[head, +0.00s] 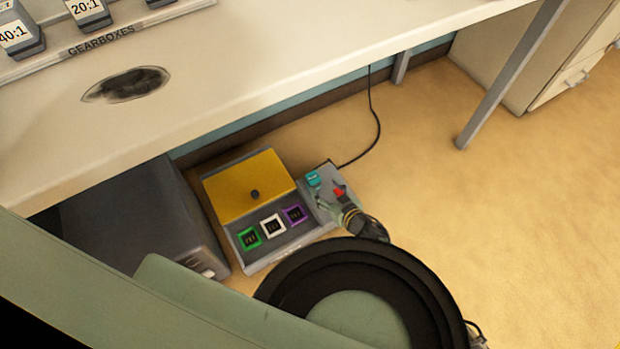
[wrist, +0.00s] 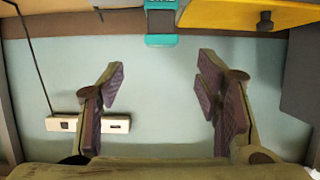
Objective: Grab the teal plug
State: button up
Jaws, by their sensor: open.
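The teal plug (head: 313,179) sits on the grey side section of a low box on the floor. In the wrist view the teal plug (wrist: 160,40) shows at top centre, cut by the upper edge. My gripper (head: 329,202) is just below and right of it in the head view. In the wrist view my gripper (wrist: 160,78) is open, with a finger on each side and nothing between them. The plug lines up with the gap, apart from the fingertips.
The box has a yellow panel (head: 250,186) and green, white and purple sockets (head: 273,225). A red piece (head: 339,191) sits beside the plug. A black cord (head: 377,130) runs behind. A dark grey case (head: 140,225) stands left, and the tabletop (head: 230,60) overhangs. Floor to the right is clear.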

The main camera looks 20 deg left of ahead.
aim_at(313, 178)
jog(key=x, duration=0.3)
jog(key=b+x, duration=0.1)
jog(key=x, duration=0.5)
jog(key=shift+f+b, duration=0.35)
jog(key=shift+f, duration=0.05)
jog(key=shift+c, duration=0.5)
jog(key=c, duration=1.2)
jog(key=shift+r, duration=0.1)
